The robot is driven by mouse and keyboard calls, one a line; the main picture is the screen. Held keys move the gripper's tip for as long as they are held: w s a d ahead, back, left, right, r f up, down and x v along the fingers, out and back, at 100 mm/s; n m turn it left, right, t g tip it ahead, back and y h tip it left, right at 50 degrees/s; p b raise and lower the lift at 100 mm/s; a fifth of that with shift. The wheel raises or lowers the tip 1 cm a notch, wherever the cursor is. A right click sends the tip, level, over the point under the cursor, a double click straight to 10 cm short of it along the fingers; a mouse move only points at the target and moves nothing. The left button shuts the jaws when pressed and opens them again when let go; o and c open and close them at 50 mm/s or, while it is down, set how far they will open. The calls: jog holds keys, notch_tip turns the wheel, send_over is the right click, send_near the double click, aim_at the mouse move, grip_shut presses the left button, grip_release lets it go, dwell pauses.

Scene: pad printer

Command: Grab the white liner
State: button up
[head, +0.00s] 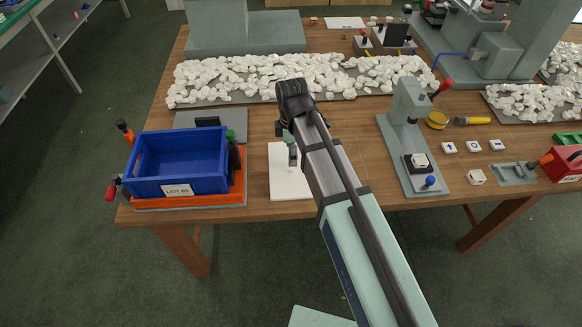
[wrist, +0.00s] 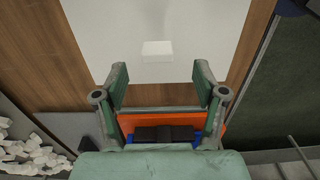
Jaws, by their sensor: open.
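A flat white sheet, which looks like the white liner (head: 284,186), lies on the wooden table in the head view, partly hidden by my arm. The white sheet (wrist: 190,25) also shows in the wrist view, ahead of my fingers. A small white block or raised tab (wrist: 157,51) stands out on it; I cannot tell whether it is part of the sheet. My gripper (head: 292,158) is above the sheet in the head view. In the wrist view my gripper (wrist: 160,76) has its two green fingers wide apart with nothing between them, just short of the small white block.
A blue bin (head: 178,162) marked LOT 65 stands on an orange base (head: 190,200) to the left. A bench fixture (head: 408,130) stands to the right. White pieces (head: 250,78) lie heaped on a mat behind. Bare wood (head: 352,165) lies between sheet and fixture.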

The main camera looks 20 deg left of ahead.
jog(key=shift+w+a+f+p, duration=0.1)
jog(key=shift+f+p, duration=0.2)
jog(key=shift+f, duration=1.05)
jog(key=shift+a+f+p, duration=0.1)
jog(key=shift+f+p, duration=0.2)
jog(key=shift+f, duration=1)
jog(key=c, duration=1.2)
